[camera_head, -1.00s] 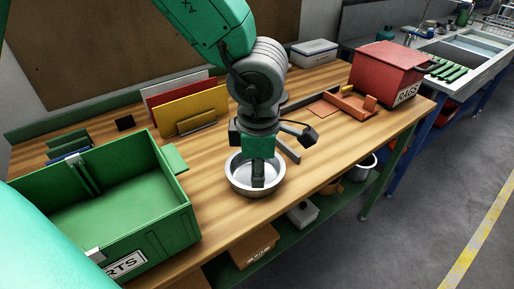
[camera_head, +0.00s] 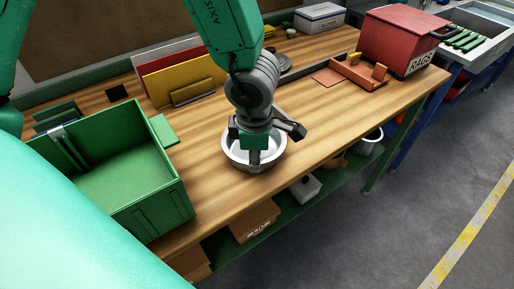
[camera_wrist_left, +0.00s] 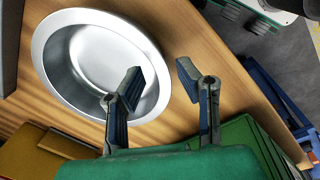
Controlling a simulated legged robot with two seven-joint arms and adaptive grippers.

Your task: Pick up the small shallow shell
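The small shallow shell is a round, silver metal bowl (camera_head: 228,155) standing upright on the wooden bench near its front edge. It fills the upper left of the left wrist view (camera_wrist_left: 75,65) and looks empty. My left gripper (camera_head: 256,160) points down at the bowl. In the left wrist view its two fingers (camera_wrist_left: 160,78) are apart, with the bowl's rim passing between them: one finger shows over the inside, the other outside. I cannot tell whether either finger touches the rim. My right gripper is not in view.
A green open box (camera_head: 150,205) stands left of the bowl. Upright red and yellow panels (camera_head: 188,78) stand behind. A red RAGS box (camera_head: 395,42) and an orange tray (camera_head: 358,75) are to the right. The bench right of the bowl is clear. A lower shelf holds boxes.

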